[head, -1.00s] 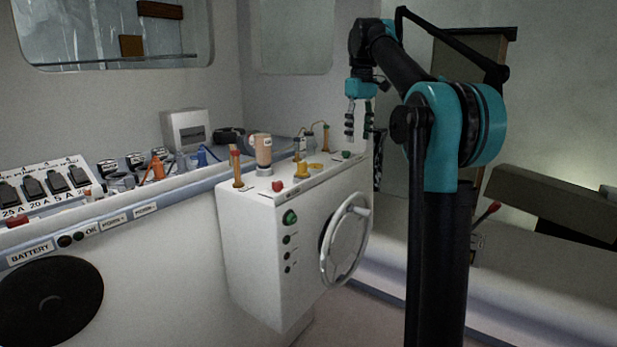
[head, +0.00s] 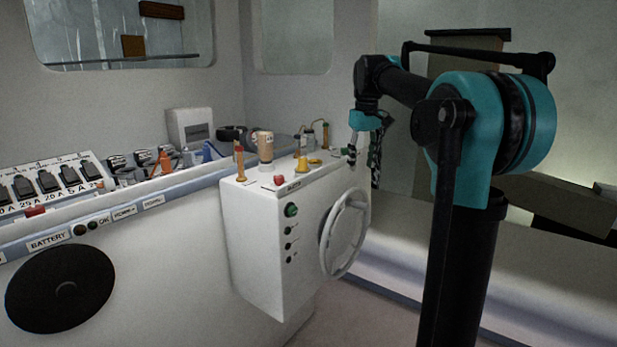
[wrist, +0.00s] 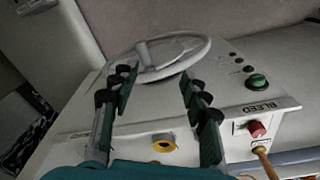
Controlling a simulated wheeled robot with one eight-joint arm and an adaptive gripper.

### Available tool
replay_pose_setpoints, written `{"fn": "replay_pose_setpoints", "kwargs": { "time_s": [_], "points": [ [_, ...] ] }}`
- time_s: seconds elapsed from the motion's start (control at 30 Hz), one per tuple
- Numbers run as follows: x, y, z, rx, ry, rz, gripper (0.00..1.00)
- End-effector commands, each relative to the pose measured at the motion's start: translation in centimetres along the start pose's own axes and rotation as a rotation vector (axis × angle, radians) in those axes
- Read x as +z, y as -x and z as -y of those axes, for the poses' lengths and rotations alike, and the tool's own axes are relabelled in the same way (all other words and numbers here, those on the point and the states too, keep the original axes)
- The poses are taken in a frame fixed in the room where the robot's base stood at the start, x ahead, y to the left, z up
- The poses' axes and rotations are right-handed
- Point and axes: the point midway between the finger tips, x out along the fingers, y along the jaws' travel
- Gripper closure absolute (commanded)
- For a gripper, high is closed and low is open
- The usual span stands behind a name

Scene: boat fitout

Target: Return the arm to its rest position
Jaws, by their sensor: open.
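My gripper (head: 363,155) hangs beyond the far right corner of the white console (head: 262,235) in the head view, below my teal and black arm. In the wrist view its two fingers (wrist: 160,100) are spread apart with nothing between them. The console top with a yellow ring (wrist: 162,143) and the handwheel (wrist: 160,55) show past the fingers. In the head view the handwheel (head: 345,232) is on the console's right face.
On the console stand an orange-handled lever (head: 239,160), a tan cup-like part (head: 265,148) and a red button (head: 279,180). A battery panel (head: 60,185) with switches runs along the left. A long pale bench (head: 500,265) lies at the right. Floor shows between.

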Motion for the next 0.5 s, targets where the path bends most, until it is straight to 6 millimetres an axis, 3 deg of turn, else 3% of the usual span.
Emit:
{"fn": "replay_pose_setpoints", "kwargs": {
  "time_s": [0.17,0.27,0.5],
  "points": [
    [3.4,-5.8,0.8,0.017,-0.075,-0.046,0.54],
    [6.5,-10.3,1.7,0.030,-0.133,-0.083,0.54],
    [16.0,-21.2,4.9,0.052,-0.275,-0.174,0.54]
  ]
}}
